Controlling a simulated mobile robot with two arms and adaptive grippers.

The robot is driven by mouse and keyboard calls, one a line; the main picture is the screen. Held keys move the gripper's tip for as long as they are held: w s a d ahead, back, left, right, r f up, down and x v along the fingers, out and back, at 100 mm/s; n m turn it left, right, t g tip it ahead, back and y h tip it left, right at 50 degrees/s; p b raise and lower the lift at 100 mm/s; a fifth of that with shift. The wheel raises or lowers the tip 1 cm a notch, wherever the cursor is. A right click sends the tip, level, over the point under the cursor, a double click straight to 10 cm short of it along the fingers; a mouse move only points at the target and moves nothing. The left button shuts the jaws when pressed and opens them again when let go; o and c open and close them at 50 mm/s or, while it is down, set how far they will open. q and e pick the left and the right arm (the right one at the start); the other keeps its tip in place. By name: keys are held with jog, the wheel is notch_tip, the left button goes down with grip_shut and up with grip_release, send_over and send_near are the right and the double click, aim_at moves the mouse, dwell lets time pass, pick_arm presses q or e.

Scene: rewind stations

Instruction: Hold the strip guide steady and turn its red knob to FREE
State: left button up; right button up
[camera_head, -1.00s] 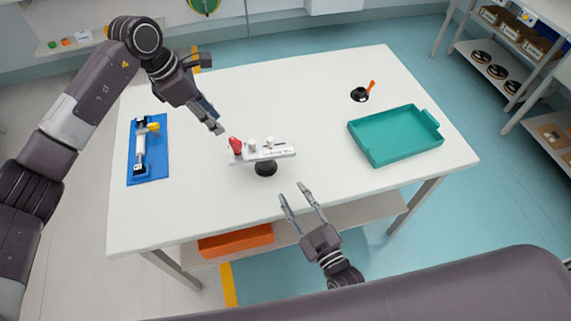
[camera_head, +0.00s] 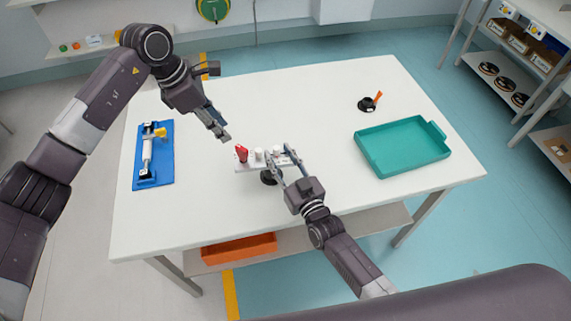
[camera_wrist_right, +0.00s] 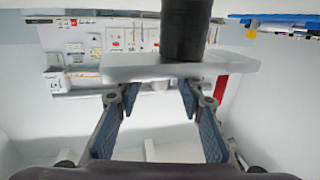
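The strip guide (camera_head: 249,168) is a white bar with a red knob (camera_head: 241,153) at its left end and pale posts on top. It stands on a round black base (camera_head: 268,177) on the table. My right gripper (camera_head: 281,151) is open at the guide's right part and hides some of it. In the right wrist view the white bar (camera_wrist_right: 130,71) and a dark cylinder (camera_wrist_right: 185,30) lie beyond the spread fingers (camera_wrist_right: 158,92); contact cannot be told. My left gripper (camera_head: 222,134) hovers behind and left of the knob, apart from it; its finger gap is unclear. The knob's marking is unreadable.
A blue fixture (camera_head: 154,180) lies at the table's left. A teal tray (camera_head: 404,146) and a black holder with an orange handle (camera_head: 367,104) are at the right. An orange bin (camera_head: 239,249) sits on the shelf below. The table front left is clear.

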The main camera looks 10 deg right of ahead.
aim_at(241, 148)
jog(key=shift+w+a, duration=0.1)
jog(key=shift+w, duration=0.3)
jog(key=shift+c, duration=0.2)
grip_shut()
pick_arm(q)
jog(key=o, duration=0.4)
jog(key=shift+o, duration=0.2)
jog(key=d+f+n, duration=0.1)
jog(key=f+n, duration=0.1)
jog(key=f, duration=0.1)
jog(key=d+f+n+t, duration=0.1)
jog(key=f+n, duration=0.1)
jog(key=f, duration=0.2)
jog(key=w+d+f+n+t, duration=0.1)
jog(key=d+f+n, duration=0.1)
jog(key=f+n, duration=0.1)
jog(key=shift+f+y, duration=0.25)
jog(key=shift+y, duration=0.05)
jog(key=shift+c, duration=0.5)
